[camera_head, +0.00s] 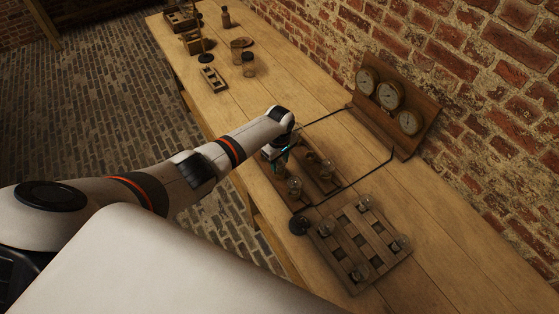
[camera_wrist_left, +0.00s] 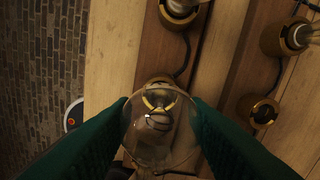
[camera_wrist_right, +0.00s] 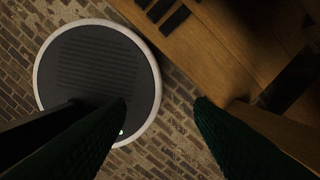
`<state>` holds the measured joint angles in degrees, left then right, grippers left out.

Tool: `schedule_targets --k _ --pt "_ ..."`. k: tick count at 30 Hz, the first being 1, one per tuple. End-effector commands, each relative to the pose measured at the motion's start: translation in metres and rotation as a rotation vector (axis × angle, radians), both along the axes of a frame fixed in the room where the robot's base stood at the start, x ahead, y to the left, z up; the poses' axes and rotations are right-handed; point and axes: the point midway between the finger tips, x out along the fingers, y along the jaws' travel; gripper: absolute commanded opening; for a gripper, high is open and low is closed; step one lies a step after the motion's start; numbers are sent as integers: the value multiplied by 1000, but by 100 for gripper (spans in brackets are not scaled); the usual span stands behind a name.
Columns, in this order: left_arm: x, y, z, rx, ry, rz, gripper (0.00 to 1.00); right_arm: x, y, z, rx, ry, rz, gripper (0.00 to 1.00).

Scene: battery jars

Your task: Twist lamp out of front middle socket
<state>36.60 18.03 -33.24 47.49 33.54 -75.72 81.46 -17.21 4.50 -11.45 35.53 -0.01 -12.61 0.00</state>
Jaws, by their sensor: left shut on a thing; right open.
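In the left wrist view a clear glass lamp (camera_wrist_left: 160,140) stands between the fingers of my left gripper (camera_wrist_left: 162,118), which is shut on its bulb. A brass socket shows just beyond the lamp, largely hidden by the glass; I cannot tell how far the lamp's base sits in it. In the head view my left gripper (camera_head: 280,152) is over the wooden socket board (camera_head: 325,186), and the held lamp is hard to make out. Another lamp (camera_head: 295,187) stands on the board, nearer the viewer. My right gripper (camera_wrist_right: 160,100) is open and empty, over the floor beside the table.
A slotted wooden rack (camera_head: 378,240) with several glass lamps lies right of the board. A wooden gauge panel (camera_head: 415,100) stands by the brick wall. Jars (camera_head: 249,65) and small racks stand at the far end.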

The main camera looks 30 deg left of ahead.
Motion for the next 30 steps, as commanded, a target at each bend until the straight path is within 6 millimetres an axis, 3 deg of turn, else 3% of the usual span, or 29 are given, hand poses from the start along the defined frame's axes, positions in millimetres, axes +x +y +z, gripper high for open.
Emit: schedule_targets --k 30 --pt "0 0 23 0 -1 -1 13 0 -2 4 -2 0 1 48"
